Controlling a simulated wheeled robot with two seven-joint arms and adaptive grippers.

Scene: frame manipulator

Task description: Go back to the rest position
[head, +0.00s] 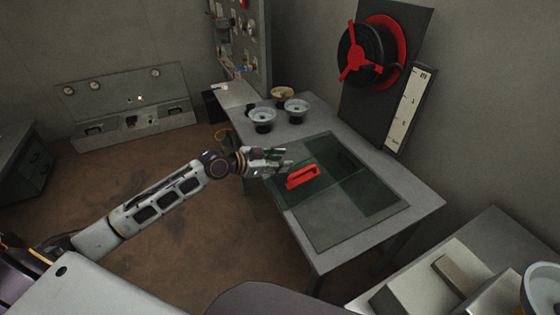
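My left arm reaches in from the left, and my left gripper (286,158) is over the left edge of the table (415,195). Its fingers look spread apart with nothing seen between them. A red handle (302,177) sits just right of and below the fingertips, apart from them in the picture. The handle is on a dark greenish see-through panel (345,222) lying on the table. My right gripper is not in view.
Several bowls (262,117) stand at the table's far end. A black wheel with red spokes (357,57) is on the wall behind, beside a white scale (403,110). A grey counter (490,250) is at the lower right. Brown floor (190,240) lies open to the left.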

